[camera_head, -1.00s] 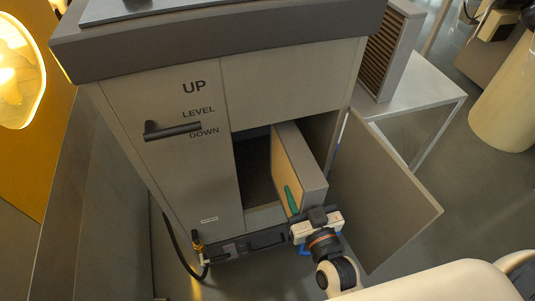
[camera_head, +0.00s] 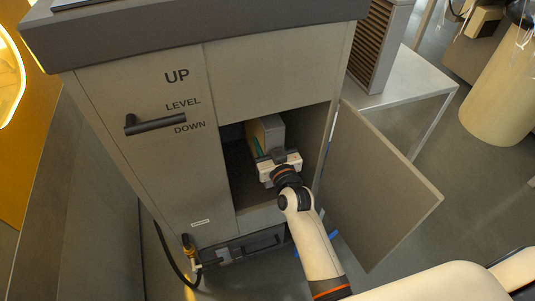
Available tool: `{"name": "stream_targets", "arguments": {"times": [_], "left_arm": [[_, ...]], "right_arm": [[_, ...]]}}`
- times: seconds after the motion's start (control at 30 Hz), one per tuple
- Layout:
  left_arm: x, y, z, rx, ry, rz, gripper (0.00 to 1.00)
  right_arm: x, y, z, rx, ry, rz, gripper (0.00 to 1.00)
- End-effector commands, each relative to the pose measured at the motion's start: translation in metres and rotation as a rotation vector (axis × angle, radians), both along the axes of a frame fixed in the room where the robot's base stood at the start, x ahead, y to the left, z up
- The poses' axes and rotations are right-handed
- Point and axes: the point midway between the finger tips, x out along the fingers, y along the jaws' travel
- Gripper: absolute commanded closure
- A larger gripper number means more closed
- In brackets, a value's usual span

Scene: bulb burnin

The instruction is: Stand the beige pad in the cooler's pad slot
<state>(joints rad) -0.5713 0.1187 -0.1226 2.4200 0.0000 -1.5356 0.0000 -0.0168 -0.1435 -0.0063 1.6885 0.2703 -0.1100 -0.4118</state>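The beige pad (camera_head: 270,132) is a thick upright slab inside the open lower compartment of the grey cooler (camera_head: 150,95). Its near end faces me and its far part is in shadow. My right gripper (camera_head: 267,155) is at the pad's near end, inside the opening, and appears shut on it. The slot itself is not clearly visible, so I cannot tell how the pad's bottom sits. My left gripper is not in view.
The cooler's door (camera_head: 375,190) hangs open to the right of my arm. A lever (camera_head: 163,123) sticks out beside the UP, LEVEL and DOWN labels. A hose (camera_head: 170,262) hangs at the lower left. A light table (camera_head: 405,82) with a louvred unit stands behind.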

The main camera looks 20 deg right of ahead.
Motion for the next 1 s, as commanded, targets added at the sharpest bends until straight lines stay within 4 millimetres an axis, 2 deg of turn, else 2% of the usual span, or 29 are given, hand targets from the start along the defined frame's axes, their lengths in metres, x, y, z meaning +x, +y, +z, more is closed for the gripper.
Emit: {"name": "stream_targets", "arguments": {"times": [0.2,0.4,0.73,0.77,0.9,1.0], "left_arm": [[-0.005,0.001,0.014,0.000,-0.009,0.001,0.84],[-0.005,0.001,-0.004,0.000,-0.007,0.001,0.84],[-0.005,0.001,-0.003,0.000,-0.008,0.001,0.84],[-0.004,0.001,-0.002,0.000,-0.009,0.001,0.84],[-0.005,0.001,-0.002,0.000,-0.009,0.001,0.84],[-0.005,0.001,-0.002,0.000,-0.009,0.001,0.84]], "right_arm": [[0.000,0.000,-0.013,-0.002,-0.002,0.000,0.86],[0.003,0.000,-0.041,-0.001,-0.003,0.000,0.86],[0.004,0.000,-0.041,-0.001,-0.002,-0.001,0.86],[0.003,0.000,-0.043,-0.001,0.001,0.000,0.53],[0.003,0.000,-0.042,-0.001,0.001,0.000,0.33],[0.003,0.000,-0.042,-0.001,0.001,0.000,0.33]]}}
